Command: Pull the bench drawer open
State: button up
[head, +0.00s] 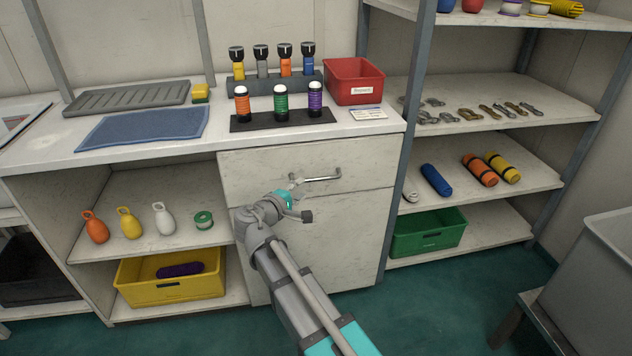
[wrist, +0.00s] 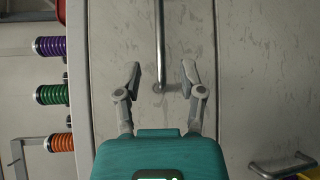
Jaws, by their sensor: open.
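The bench drawer (head: 265,170) is a pale, scuffed front under the right part of the worktop, and looks flush with the bench. Its metal bar handle (head: 318,179) runs level across it. My gripper (head: 297,184) is in front of the drawer at the handle's left end. In the wrist view my gripper (wrist: 161,70) is open, with one finger on each side of the bar handle (wrist: 160,42) near one end. No contact shows, and I cannot tell how deep the bar sits between the fingers. My wrist hides part of the drawer front in the head view.
Below the drawer is a larger panel (head: 345,235); another handle (wrist: 280,165) shows in the wrist view. The worktop holds torches, banded cylinders (head: 280,103) and a red bin (head: 354,82). Open shelves with a yellow crate (head: 170,284) stand left, and racking with a green crate (head: 428,235) right.

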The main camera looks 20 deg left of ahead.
aim_at(315, 179)
jog(key=b+x, duration=0.1)
jog(key=x, duration=0.6)
jog(key=shift+w+d+f, duration=0.1)
jog(key=shift+w, duration=0.2)
jog(key=shift+c, duration=0.3)
grip_shut()
